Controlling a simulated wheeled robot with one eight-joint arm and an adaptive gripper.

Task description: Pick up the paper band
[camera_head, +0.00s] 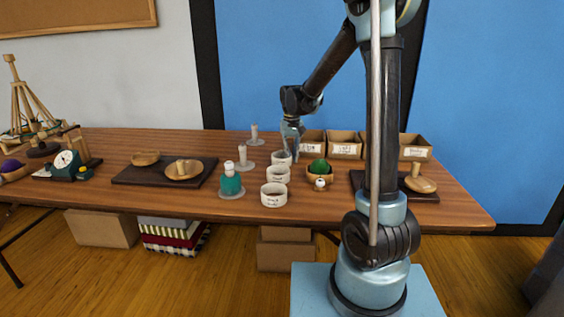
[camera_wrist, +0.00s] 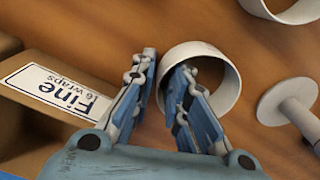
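Three white paper bands stand in a row on the table in the head view: a near one (camera_head: 273,195), a middle one (camera_head: 278,174) and a far one (camera_head: 281,158). My gripper (camera_head: 291,148) points down at the far band. In the wrist view my gripper (camera_wrist: 166,64) is open, its fingers apart on either side of that band's wall. One finger is outside the band (camera_wrist: 233,97), the other reaches into its opening. I cannot tell whether either finger touches it. Part of another band (camera_wrist: 290,12) shows at the top right corner.
A cardboard box labelled "Fine 6 wraps" (camera_wrist: 25,120) is close beside the gripper. Pale spools (camera_head: 243,158) stand left of the bands, one with teal thread (camera_head: 231,184). Trays with wooden pieces lie farther out.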

